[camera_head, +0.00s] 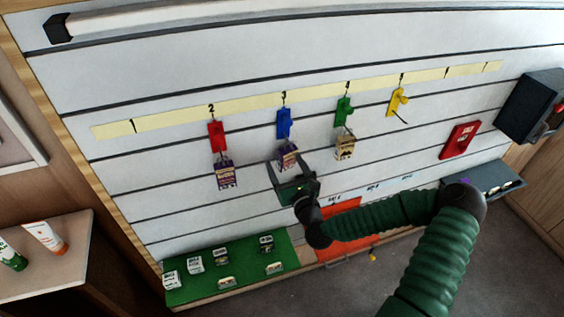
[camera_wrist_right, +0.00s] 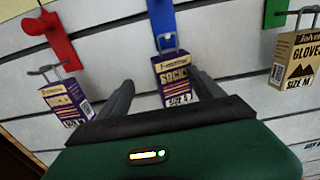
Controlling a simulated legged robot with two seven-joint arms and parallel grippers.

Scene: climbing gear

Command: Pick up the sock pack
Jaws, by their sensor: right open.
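A purple and tan sock pack (camera_head: 287,158) hangs from the blue hook (camera_head: 284,123) under number 3 on the slatted wall. In the right wrist view this sock pack (camera_wrist_right: 176,80) reads "SOCKS" and "SIZE" and lies between the two fingers. My right gripper (camera_head: 288,177) is open, just below and in front of the pack; the wrist view shows its fingers (camera_wrist_right: 164,92) on either side, with no clear contact. A similar purple pack (camera_head: 225,175) hangs from the red hook (camera_head: 217,136) under number 2. My left gripper is not in view.
A glove pack (camera_head: 345,147) hangs on the green hook (camera_head: 344,111) to the right. A yellow hook (camera_head: 397,101) appears empty. A green mat (camera_head: 205,290) with several small packs is below. A red box (camera_head: 460,139) and a dark box (camera_head: 530,105) are at the right.

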